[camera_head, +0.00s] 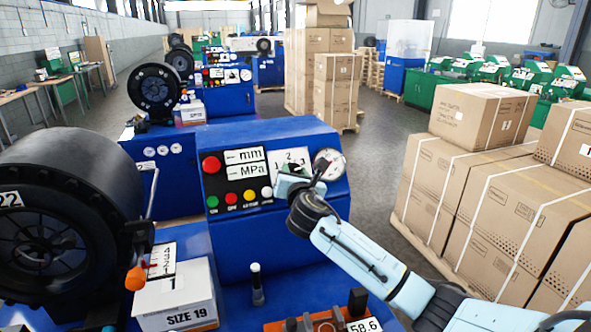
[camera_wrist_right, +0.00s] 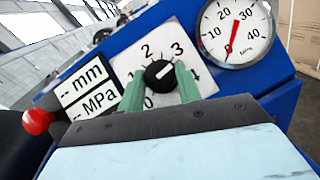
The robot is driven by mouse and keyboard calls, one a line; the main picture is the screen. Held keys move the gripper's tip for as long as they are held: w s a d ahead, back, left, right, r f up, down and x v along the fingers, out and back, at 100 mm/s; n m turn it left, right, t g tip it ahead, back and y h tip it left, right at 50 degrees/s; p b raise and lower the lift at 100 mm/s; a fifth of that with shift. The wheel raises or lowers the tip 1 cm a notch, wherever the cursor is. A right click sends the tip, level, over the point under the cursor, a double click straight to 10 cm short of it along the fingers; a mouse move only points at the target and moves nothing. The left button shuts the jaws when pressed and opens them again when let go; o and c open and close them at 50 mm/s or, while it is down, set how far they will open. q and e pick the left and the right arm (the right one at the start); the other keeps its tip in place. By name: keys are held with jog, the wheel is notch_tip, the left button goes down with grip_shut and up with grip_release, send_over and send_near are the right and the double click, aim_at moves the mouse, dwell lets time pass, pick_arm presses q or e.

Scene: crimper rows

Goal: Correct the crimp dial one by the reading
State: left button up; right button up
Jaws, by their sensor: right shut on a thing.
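The black crimp dial (camera_wrist_right: 160,73) sits on a white numbered plate (camera_wrist_right: 125,68) in the right wrist view; its white mark points up-right, near the 3. My right gripper (camera_wrist_right: 160,85) has its green fingers on either side of the dial, shut on it. In the head view the right gripper (camera_head: 291,180) covers the dial and part of the plate (camera_head: 281,157). A display (camera_head: 246,164) shows dashes beside mm and MPa. A readout (camera_head: 364,326) at the bottom edge shows 58.6. My left gripper is not in view.
A pressure gauge (camera_head: 329,165) with a red needle is right of the dial. A red button (camera_head: 211,165) and several coloured buttons are on the blue console (camera_head: 207,139). Cartons (camera_head: 470,195) stand right.

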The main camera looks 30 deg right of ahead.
jog(key=shift+r+m+g+h+p, duration=0.1)
jog(key=shift+m+g+h+p, duration=0.35)
jog(key=shift+m, duration=0.75)
jog(key=o, duration=1)
jog(key=f+v, duration=0.1)
jog(key=v, duration=1.2)
jog(key=shift+a+r, duration=0.25)
jog(key=shift+r, duration=0.15)
